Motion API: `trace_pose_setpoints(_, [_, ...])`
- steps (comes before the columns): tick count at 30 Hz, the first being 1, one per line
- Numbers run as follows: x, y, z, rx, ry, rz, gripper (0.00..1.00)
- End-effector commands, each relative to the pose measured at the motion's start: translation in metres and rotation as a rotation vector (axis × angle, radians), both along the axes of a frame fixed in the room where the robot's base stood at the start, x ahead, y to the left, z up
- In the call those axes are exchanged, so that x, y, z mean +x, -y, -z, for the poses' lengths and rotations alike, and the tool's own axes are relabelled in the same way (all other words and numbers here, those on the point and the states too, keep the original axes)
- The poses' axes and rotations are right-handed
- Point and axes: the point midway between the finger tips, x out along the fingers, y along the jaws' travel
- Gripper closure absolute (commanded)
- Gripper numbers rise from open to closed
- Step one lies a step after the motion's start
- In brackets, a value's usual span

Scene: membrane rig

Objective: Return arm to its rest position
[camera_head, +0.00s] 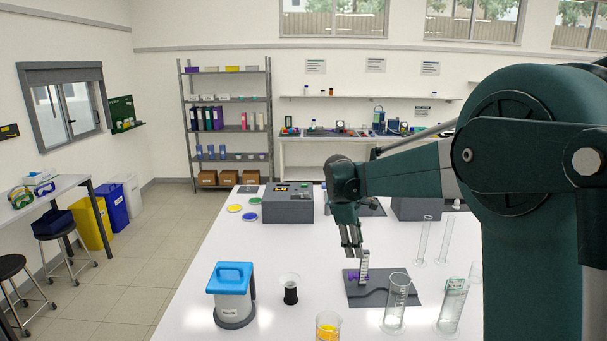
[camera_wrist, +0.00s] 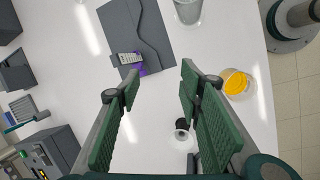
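My gripper (camera_head: 351,240) is on the end of my arm, pointing down above the white bench. In the wrist view its two green fingers (camera_wrist: 160,84) are spread well apart with nothing between them. In the head view the fingertips appear close to a small pale ribbed piece with a purple part (camera_head: 364,268), on a dark grey mat (camera_head: 408,291). In the wrist view the ribbed piece (camera_wrist: 129,58) lies on the mat (camera_wrist: 120,25), apart from the fingers.
A beaker of yellow liquid (camera_head: 328,327), a small cup with dark contents (camera_head: 290,291) and a blue-lidded canister (camera_head: 232,297) stand front left. A grey instrument box (camera_head: 288,207) stands at the back.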

Motion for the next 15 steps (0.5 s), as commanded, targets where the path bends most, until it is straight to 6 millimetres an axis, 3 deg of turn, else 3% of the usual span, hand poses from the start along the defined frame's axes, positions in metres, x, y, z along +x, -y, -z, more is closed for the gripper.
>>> trace_pose_setpoints(15, [-0.086, 0.018, -0.036, 0.102, 0.131, 0.189, 0.63])
